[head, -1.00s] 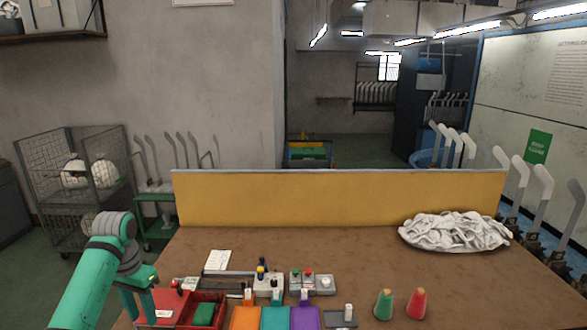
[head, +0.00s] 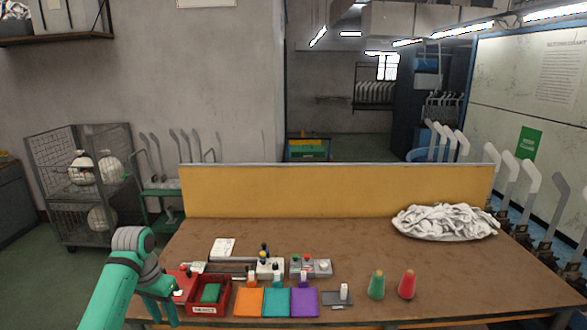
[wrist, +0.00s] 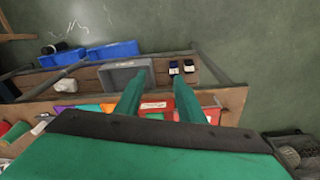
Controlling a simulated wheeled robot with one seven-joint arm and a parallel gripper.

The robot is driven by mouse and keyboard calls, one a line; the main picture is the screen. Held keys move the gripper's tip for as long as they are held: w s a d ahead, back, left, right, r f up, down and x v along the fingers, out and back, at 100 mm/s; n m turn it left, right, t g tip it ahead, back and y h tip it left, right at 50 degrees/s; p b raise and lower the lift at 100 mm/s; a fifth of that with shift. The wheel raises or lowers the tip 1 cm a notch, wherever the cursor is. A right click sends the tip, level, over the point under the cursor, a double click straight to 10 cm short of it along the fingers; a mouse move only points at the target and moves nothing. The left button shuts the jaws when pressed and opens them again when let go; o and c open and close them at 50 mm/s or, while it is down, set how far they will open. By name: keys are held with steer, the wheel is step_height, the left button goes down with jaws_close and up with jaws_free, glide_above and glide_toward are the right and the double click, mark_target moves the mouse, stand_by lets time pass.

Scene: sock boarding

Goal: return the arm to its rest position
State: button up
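My green arm is at the lower left of the head view. My gripper (head: 165,299) hangs past the left front corner of the brown table (head: 340,245), beside a red tray (head: 208,298) with a green block in it. In the wrist view my gripper (wrist: 159,78) shows two green fingers spread apart with nothing between them. It points down over the table's front edge, with a grey bin (wrist: 125,72) beneath. The fingertips are partly hard to make out in the head view.
Orange (head: 248,302), teal (head: 276,302) and purple (head: 304,302) pads lie along the table front. Green (head: 376,286) and red (head: 407,285) cones stand to their right. A pile of white socks (head: 445,221) lies at the back right. A wire cage (head: 82,185) stands at left.

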steer(key=w+d+f+t+h, duration=0.2)
steer(key=w+d+f, duration=0.1)
steer(key=d+f, duration=0.65)
steer(key=w+d+f+t+h, duration=0.1)
steer(key=w+d+f+t, duration=0.15)
steer(key=d+f, duration=0.7)
steer(key=s+d+f+n+t+h, duration=0.1)
steer(key=s+d+f+t, duration=0.1)
steer(key=d, duration=0.6)
steer(key=s+d+f+n+t, duration=0.1)
steer(key=s+d+f, duration=0.1)
steer(key=d, duration=0.5)
steer(key=s+d+f+t+h, duration=0.1)
steer(key=s+d+t, duration=0.15)
steer(key=d, duration=0.55)
steer(key=s+f+n+t+y, duration=0.2)
steer(key=s+n+y, duration=0.2)
steer(key=s, duration=2.2)
steer(key=s+a+r+m+t, duration=0.1)
steer(key=s+a+r, duration=0.2)
steer(key=s+r, duration=0.4)
steer(key=s+a+r+m+t+y, duration=0.1)
steer(key=s+a+r, duration=0.3)
steer(key=s, duration=0.9)
step_height(320, 180, up, 4)
steer(key=shift+f+m+t+y, duration=0.25)
steer(key=shift+m+t+y, duration=0.05)
steer(key=shift+m, duration=0.2)
